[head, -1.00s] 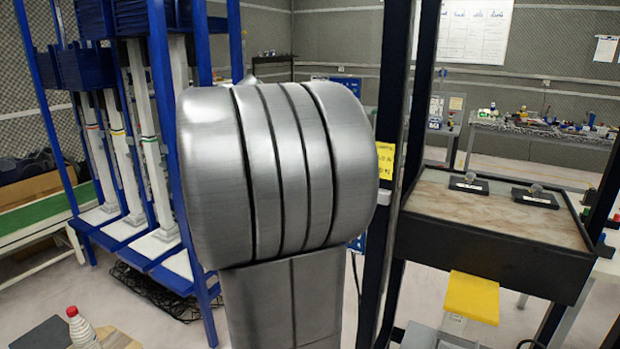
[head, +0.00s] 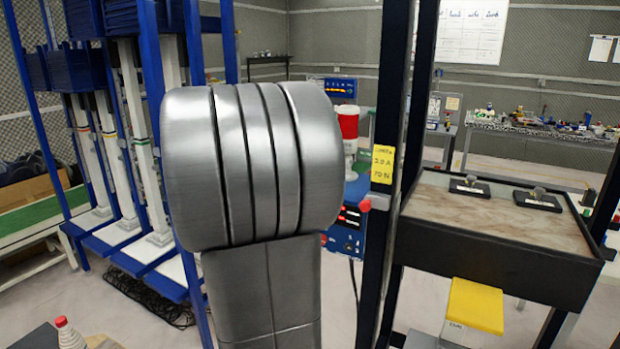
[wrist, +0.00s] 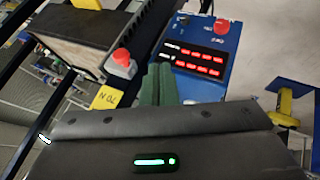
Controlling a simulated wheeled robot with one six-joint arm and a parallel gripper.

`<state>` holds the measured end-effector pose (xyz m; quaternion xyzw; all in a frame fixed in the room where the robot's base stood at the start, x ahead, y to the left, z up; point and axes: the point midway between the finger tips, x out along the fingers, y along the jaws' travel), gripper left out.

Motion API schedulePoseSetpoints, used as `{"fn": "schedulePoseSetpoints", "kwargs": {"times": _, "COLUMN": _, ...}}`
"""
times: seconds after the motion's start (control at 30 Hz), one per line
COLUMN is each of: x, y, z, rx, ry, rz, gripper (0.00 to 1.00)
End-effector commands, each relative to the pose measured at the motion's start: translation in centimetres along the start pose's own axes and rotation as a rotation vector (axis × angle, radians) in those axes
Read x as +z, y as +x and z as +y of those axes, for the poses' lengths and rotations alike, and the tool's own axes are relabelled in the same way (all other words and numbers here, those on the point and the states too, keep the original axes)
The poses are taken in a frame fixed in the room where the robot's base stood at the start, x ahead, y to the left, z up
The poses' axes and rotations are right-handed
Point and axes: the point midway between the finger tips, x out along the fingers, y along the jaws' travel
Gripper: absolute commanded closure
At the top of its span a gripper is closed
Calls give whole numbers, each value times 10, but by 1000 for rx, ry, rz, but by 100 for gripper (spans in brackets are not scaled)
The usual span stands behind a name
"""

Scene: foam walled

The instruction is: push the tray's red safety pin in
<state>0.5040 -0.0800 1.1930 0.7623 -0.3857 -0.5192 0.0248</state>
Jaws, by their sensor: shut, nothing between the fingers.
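A red round-headed pin (wrist: 121,57) sticks out of a grey housing beside a yellow label in the wrist view. In the head view a small red knob (head: 365,205), seemingly the same pin, shows at the dark post below the yellow label. The dark-rimmed tray (head: 490,262) with a brownish top is right of that post. My gripper (wrist: 162,75) is shut and empty in the wrist view, its green fingers just right of the pin and apparently apart from it. In the head view my arm hides the gripper.
A blue control box (wrist: 205,60) with red displays and a red knob is just beyond my fingers. A dark post (head: 385,200) with a yellow label (head: 382,165) stands between my arm and the tray. A yellow pad (head: 475,305) is below the tray. Blue racks (head: 205,150) stand left.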

Motion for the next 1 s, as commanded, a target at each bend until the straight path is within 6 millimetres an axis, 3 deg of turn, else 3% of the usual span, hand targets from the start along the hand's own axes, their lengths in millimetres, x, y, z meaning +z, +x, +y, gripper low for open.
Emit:
{"fn": "schedulePoseSetpoints", "kwargs": {"times": 0.2, "x": 1, "y": 47, "z": 1, "rx": 3, "ry": -1, "rz": -4, "gripper": 100}}
{"fn": "schedulePoseSetpoints", "kwargs": {"times": 0.33, "x": -2, "y": 51, "z": 23, "rx": 1, "ry": 3, "rz": -2, "gripper": 100}}
{"fn": "schedulePoseSetpoints", "kwargs": {"times": 0.5, "x": -3, "y": 56, "z": 35, "rx": 0, "ry": 0, "rz": -1, "gripper": 100}}
{"fn": "schedulePoseSetpoints", "kwargs": {"times": 1.0, "x": -2, "y": 60, "z": 40, "rx": 0, "ry": 1, "rz": -1, "gripper": 100}}
